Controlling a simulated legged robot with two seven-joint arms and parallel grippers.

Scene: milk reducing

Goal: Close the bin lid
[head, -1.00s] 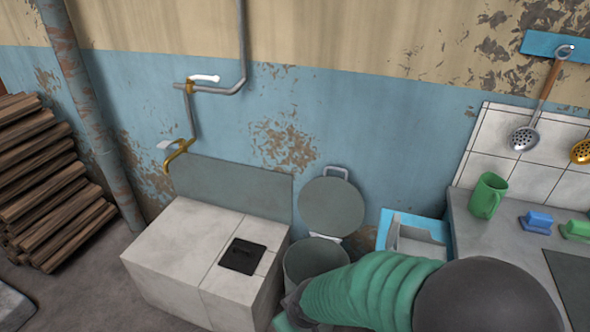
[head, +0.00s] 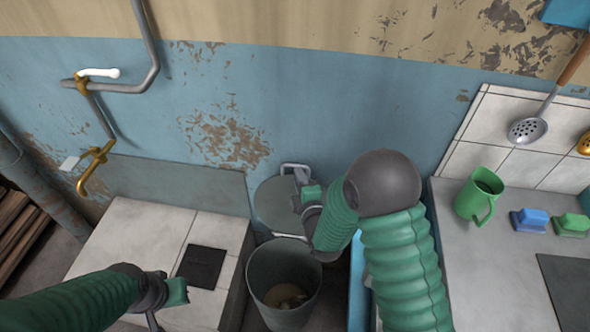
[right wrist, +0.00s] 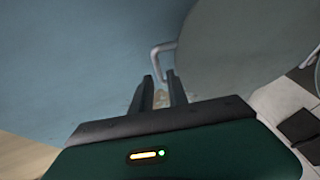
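The grey metal bin (head: 283,308) stands open on the floor between the tiled block and the counter, with some scraps inside. Its round lid (head: 272,207) is raised and leans back by the wall, with a loop handle (head: 296,167) at its top edge. My right gripper (head: 302,178) is at the lid's right upper edge, close to the handle. In the right wrist view the fingers (right wrist: 162,84) are apart with nothing between them; the handle (right wrist: 160,52) lies just beyond their tips, beside the lid (right wrist: 240,45). My left gripper (head: 165,305) is low, over the tiled block; its fingers are unclear.
The tiled block (head: 135,250) with a dark hatch (head: 201,266) stands left of the bin. The counter (head: 500,255) on the right holds a green mug (head: 478,194) and small blue and green items. A blue-edged unit, partly hidden by my right arm, lies between bin and counter.

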